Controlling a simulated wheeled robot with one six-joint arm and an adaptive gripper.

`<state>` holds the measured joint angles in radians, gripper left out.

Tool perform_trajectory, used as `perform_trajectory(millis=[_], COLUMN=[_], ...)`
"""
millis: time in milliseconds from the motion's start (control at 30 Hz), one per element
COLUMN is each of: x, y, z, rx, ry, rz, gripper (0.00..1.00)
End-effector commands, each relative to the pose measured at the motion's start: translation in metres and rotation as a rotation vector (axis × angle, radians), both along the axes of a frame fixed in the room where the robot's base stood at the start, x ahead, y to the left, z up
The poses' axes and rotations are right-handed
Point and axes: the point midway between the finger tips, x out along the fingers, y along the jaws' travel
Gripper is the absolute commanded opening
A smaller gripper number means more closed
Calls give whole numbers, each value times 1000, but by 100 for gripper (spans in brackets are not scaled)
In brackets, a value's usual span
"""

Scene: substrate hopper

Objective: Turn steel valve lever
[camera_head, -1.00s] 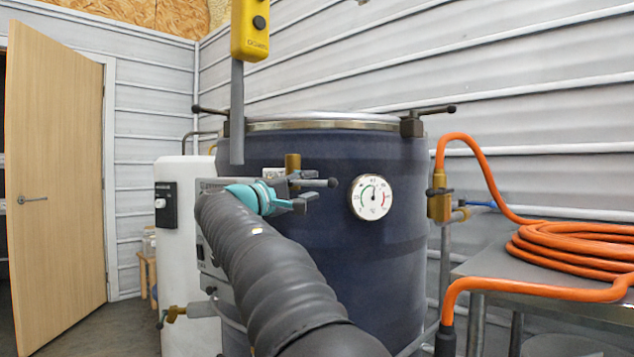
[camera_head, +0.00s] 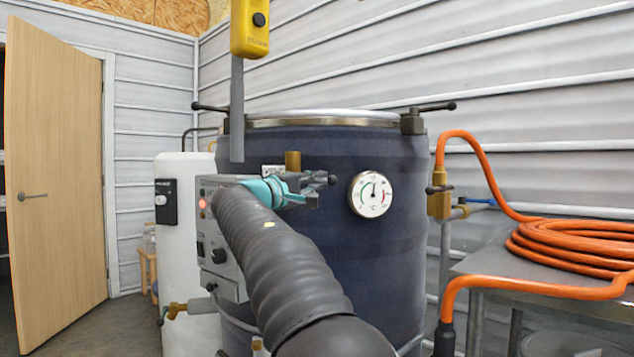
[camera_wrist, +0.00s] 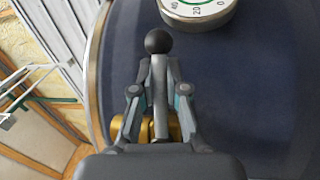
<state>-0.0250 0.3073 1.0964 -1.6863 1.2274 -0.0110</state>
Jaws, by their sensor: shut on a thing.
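The steel valve lever (camera_wrist: 158,72) ends in a dark ball knob and sits on a brass valve (camera_head: 293,162) on the front of the dark blue drum. In the wrist view it runs up between my fingers, with the knob beyond the fingertips. My gripper (camera_head: 302,190) is shut on the lever; in the wrist view its fingers (camera_wrist: 156,88) press on both sides of the shaft. In the head view the lever points right, toward the dial, and my gripper hides most of it. Brass parts also show below the fingers in the wrist view.
The blue drum (camera_head: 345,258) carries a round dial (camera_head: 370,194) just right of the lever. A grey control box (camera_head: 226,262) stands behind my arm. A yellow pendant (camera_head: 249,28) hangs above. Orange hose (camera_head: 575,242) lies coiled on a metal table at right.

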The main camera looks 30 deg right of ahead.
Motion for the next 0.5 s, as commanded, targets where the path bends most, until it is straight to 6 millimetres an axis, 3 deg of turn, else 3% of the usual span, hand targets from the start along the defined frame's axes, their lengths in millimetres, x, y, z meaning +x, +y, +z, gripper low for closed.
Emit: perform_trajectory(millis=[500], x=[1], y=[1], z=[-11], rx=[151], ry=[-110], rz=[-1], gripper=[0])
